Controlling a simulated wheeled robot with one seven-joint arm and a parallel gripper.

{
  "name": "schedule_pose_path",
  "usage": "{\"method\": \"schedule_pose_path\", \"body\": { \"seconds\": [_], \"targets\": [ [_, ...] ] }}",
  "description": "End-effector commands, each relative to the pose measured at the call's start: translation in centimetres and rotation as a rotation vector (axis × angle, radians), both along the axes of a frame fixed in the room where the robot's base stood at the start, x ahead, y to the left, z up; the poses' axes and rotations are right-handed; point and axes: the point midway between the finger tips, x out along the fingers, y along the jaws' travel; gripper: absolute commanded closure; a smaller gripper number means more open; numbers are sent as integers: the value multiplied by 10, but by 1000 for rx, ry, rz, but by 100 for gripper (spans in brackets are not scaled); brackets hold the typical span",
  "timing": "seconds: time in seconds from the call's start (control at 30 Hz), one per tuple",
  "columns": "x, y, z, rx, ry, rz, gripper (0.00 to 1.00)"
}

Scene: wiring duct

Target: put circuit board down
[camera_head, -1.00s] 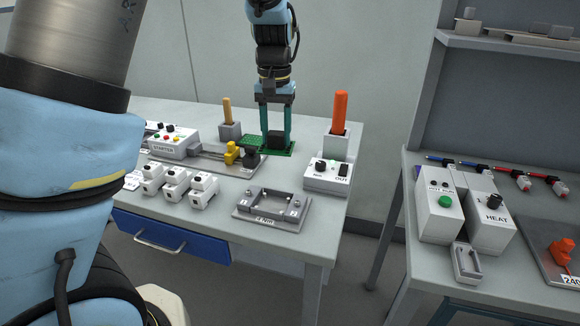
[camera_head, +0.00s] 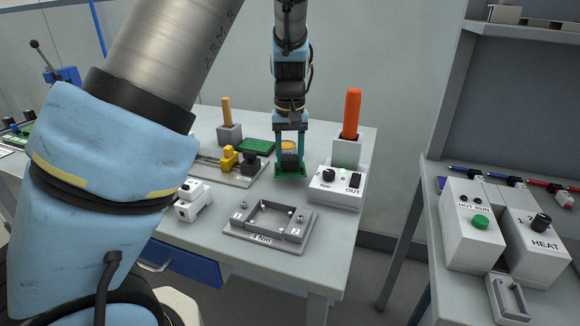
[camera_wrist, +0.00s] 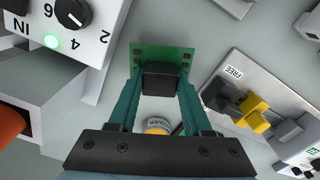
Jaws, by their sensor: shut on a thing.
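The circuit board (camera_head: 283,175) is a small green board with a black block (camera_wrist: 163,76) on its top. My gripper (camera_head: 290,160) has teal fingers that are shut on the black block, with the board beneath it. The board is at or just above the table top, left of the white Nm control box; I cannot tell whether it touches. The wrist view also shows the board (camera_wrist: 140,58) and my gripper (camera_wrist: 160,85) around the block. A second green board (camera_head: 257,145) lies farther back. An orange round thing (camera_head: 288,147) shows behind the fingers.
The control box (camera_head: 335,190) with a lit green lamp stands close on the right, an orange-handled tool (camera_head: 352,112) behind it. A yellow clamp (camera_head: 228,158) on a grey plate is to the left. A grey fixture (camera_head: 235,228) marked 1 and 2 lies in front, with bare table between.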

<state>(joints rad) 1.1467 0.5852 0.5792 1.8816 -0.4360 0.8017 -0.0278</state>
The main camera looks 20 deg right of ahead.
Motion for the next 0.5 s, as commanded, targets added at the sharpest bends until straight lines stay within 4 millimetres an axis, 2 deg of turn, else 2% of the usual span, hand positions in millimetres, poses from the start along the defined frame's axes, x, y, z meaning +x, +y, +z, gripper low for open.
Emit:
{"method": "schedule_pose_path", "body": {
  "seconds": [0.1, 0.2, 0.5],
  "targets": [
    [-1, 1, -18, 3, 3, 1, 97],
    [0, 1, -28, 3, 1, 1, 97],
    [0, 0, -30, 0, 1, 0, 97]
  ]
}}
